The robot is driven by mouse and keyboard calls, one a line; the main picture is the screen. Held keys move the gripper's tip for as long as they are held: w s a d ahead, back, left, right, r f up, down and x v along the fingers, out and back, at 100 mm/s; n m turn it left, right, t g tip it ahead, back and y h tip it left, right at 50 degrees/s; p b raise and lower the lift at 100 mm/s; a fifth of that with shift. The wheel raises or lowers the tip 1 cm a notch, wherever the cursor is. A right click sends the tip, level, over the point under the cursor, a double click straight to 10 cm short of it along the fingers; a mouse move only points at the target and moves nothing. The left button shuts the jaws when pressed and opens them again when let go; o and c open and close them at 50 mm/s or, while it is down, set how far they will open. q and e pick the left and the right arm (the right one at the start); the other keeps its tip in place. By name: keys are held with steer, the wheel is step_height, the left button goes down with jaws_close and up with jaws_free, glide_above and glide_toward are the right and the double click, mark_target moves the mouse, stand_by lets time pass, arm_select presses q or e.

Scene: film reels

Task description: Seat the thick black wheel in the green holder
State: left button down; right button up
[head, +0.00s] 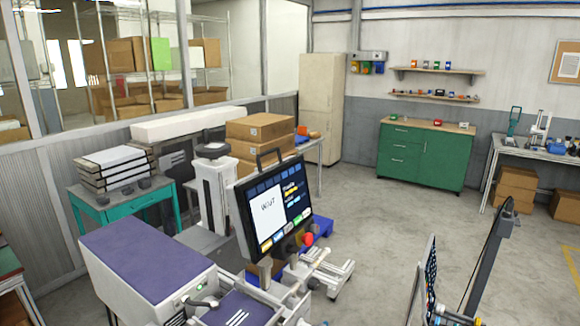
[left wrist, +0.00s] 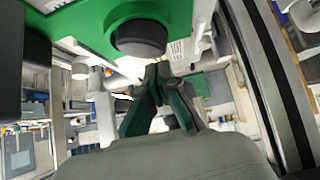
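In the left wrist view a thick black round piece (left wrist: 140,36) shows near the top, against a green part (left wrist: 90,22) with a rounded rim around it. I cannot tell whether the black piece is seated in that green part or only in line with it. My left gripper (left wrist: 158,70) is just below them in the picture; its two dark fingers meet at the tips, and nothing shows between them. Neither the wheel nor the green holder can be made out for certain in the head view. My right gripper is in neither view.
In the head view a teal table (head: 125,205) at the left bears stacked trays and small dark round pieces. A purple-topped machine (head: 150,262) and a tilted screen (head: 275,208) fill the near middle. A green cabinet (head: 424,155) stands at the back; open floor lies before it.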

arm_select(q)
steer(key=shift+f+b, duration=0.4)
steer(key=shift+f, duration=0.15)
stand_by(0.4)
steer(key=shift+r+p, duration=0.4)
steer(key=shift+r, duration=2.15)
